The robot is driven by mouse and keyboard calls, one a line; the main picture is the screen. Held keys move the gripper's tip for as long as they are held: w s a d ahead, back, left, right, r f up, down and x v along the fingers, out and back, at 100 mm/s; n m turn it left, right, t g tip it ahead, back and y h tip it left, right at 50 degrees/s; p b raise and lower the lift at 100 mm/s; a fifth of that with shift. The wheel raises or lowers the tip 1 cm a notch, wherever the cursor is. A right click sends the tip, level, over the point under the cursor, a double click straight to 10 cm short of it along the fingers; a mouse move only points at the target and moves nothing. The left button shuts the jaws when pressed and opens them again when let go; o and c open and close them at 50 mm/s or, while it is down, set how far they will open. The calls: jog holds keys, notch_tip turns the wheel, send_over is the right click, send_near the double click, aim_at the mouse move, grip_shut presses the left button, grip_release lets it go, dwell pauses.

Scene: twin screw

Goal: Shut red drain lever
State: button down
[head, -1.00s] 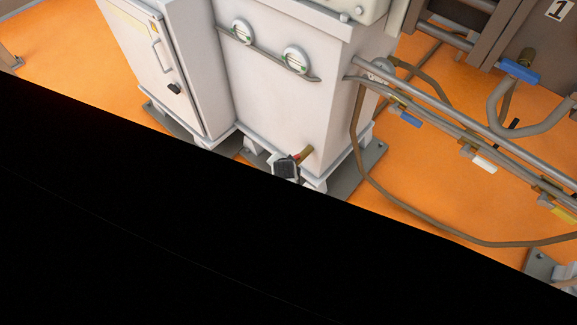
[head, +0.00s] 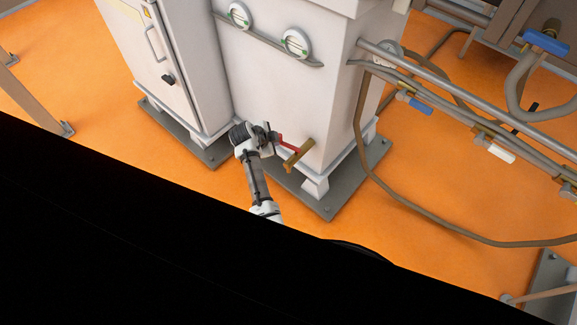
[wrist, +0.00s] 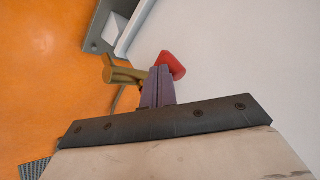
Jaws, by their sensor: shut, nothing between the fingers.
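The red drain lever (head: 287,144) sits on a brass drain valve (head: 299,155) low on the white cabinet's front. It points left and slightly up from the brass body. My gripper (head: 273,139) is at the lever's left end. In the wrist view, my gripper's shut fingers (wrist: 158,84) are close beside the red lever (wrist: 173,65), which shows just past their tips on the right. The brass valve (wrist: 124,75) shows left of the fingers. Nothing is held. I cannot tell whether the fingers touch the lever; part of it is hidden behind them.
The white cabinet (head: 285,90) stands on a grey base plate (head: 325,204) with feet. A narrower cabinet (head: 160,62) is to its left. Pipes with a blue-handled valve (head: 420,106) and a loose hose (head: 410,205) lie right. Orange floor is open at left.

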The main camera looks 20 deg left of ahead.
jog(key=w+m+b, duration=0.1)
jog(key=w+h+b, duration=0.1)
jog(key=b, duration=0.1)
jog(key=shift+a+m, duration=0.25)
jog(key=shift+m, duration=0.15)
jog(key=shift+w+r, duration=0.2)
jog(key=shift+w, duration=0.05)
jog(key=shift+s, duration=0.1)
